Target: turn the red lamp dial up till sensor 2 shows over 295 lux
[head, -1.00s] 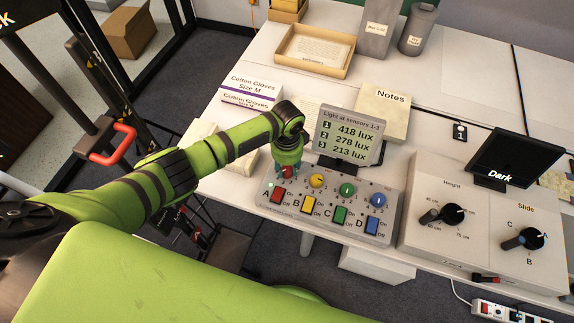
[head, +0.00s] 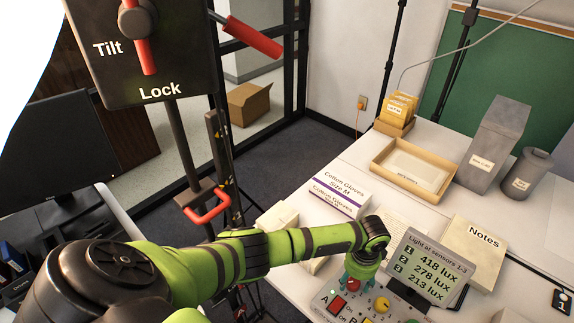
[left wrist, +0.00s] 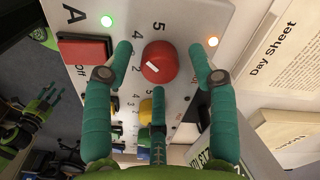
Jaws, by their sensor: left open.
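The red lamp dial (left wrist: 159,62) sits on the lamp panel (left wrist: 185,18); its white mark points down and left, between the printed numbers. My left gripper (left wrist: 161,52) is open, with one finger on each side of the dial and visible gaps. In the head view, my left gripper (head: 358,272) is over the red dial (head: 353,286), at the panel's back left corner. The light display (head: 432,268) reads 418 lux for sensor 1, 278 for sensor 2 and 213 for sensor 3.
A red switch (head: 337,305) stands just in front of the dial, and a yellow dial (head: 382,304) to its right. Glove boxes (head: 340,192), a Notes pad (head: 475,250) and a tray (head: 411,168) lie behind. A Day Sheet (left wrist: 285,62) lies past the panel.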

